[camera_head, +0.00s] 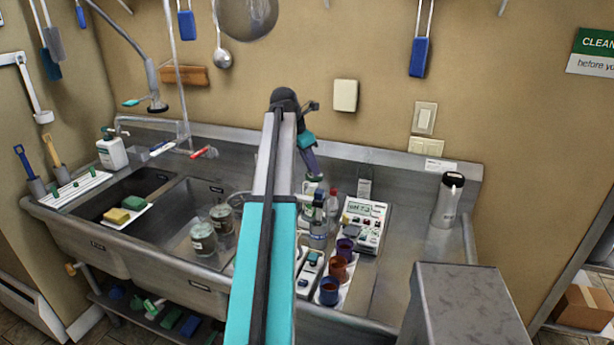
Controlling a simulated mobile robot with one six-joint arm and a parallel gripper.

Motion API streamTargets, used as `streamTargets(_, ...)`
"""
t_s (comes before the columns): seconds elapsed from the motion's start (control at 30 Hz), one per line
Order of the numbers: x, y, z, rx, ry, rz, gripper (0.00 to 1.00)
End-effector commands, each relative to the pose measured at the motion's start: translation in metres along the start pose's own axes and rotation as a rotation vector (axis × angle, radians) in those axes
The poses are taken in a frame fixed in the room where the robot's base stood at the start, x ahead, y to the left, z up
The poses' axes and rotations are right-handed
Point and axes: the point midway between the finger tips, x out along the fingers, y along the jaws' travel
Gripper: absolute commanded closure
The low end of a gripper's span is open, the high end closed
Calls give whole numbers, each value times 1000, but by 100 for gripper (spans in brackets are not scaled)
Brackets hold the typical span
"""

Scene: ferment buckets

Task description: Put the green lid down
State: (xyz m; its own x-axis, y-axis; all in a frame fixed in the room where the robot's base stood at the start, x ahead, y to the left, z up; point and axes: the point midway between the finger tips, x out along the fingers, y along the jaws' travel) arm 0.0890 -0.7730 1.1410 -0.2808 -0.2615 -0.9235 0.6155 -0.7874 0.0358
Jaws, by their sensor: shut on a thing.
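My arm reaches up across the middle of the view and bends down over the steel counter. My gripper (312,170) points down above several bottles behind the cups. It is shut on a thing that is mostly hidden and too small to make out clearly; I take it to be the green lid. A little green shows just below the gripper, among the bottles, but I cannot tell the lid from the bottles there. I cannot tell how high the gripper is above the counter.
Purple (345,246), brown-red (338,267) and blue (329,291) cups stand on a white tray beside a meter (363,221). A steel flask (447,201) stands at right. Two glass jars (203,240) (222,217) stand left of my arm. Counter between meter and flask looks clear.

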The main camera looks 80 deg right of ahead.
Motion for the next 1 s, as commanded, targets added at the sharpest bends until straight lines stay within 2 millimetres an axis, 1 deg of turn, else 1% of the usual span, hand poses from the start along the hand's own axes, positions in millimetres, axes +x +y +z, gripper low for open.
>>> streamTargets(0.3, 0, 0, -1, 0, 0, 1, 100)
streamTargets(0.37, 0, 2, -3, -1, 0, 1, 100)
streamTargets(0.47, -2, 6, -11, -4, 0, 2, 100)
streamTargets(0.57, -4, 13, -26, -10, 1, 4, 100)
streamTargets(0.67, -9, 23, -47, -16, 0, 7, 100)
streamTargets(0.77, -14, 34, -73, -24, 0, 10, 100)
streamTargets(1.0, -28, 59, -142, -43, 2, 17, 100)
